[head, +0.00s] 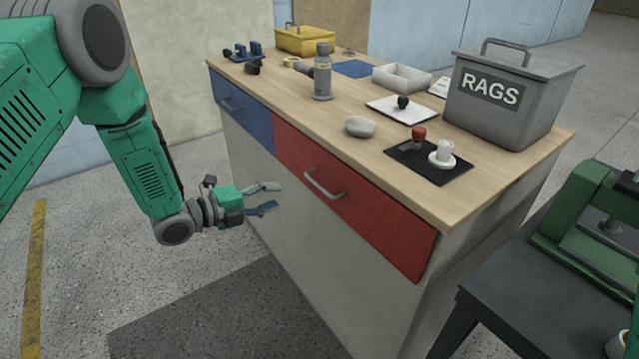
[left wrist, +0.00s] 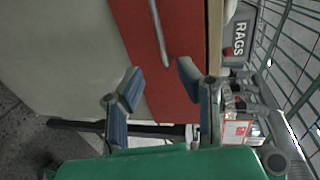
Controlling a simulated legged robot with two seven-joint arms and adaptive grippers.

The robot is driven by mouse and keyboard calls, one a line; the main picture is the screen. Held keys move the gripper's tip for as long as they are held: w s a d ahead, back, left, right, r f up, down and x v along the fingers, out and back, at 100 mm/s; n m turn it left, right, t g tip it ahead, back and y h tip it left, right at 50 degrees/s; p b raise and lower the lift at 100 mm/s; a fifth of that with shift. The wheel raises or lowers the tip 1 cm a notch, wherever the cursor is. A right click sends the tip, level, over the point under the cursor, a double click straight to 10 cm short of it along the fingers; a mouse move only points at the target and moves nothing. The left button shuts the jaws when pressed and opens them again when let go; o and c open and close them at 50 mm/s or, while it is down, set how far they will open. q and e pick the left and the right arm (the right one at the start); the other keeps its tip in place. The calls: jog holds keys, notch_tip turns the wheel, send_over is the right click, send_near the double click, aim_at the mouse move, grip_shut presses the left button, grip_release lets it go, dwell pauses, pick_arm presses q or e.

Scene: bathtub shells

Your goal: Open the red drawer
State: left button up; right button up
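The red drawer (head: 352,200) is in the front of the wood-topped cabinet and looks closed, flush with the blue drawer beside it. Its grey bar handle (head: 324,186) sticks out from its face. In the left wrist view the red drawer (left wrist: 182,75) fills the middle, and its handle (left wrist: 158,30) runs down from the top edge. My left gripper (head: 272,198) is open and empty, in front of the cabinet, left of and apart from the handle. In the left wrist view its blue-tipped fingers (left wrist: 158,85) stand spread below the handle's end. My right gripper is not in view.
A blue drawer (head: 243,112) is left of the red one. A dark table with a green machine (head: 590,215) stands at right. Floor before the cabinet is clear.

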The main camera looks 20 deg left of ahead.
aim_at(319, 184)
pick_arm(q)
jog(key=b+x, duration=0.1)
jog(key=x, duration=1.2)
jog(key=shift+w+d+b, duration=0.15)
jog(key=shift+d+b, duration=0.05)
jog(key=shift+b, duration=0.1)
jog(key=shift+f, duration=0.1)
grip_shut()
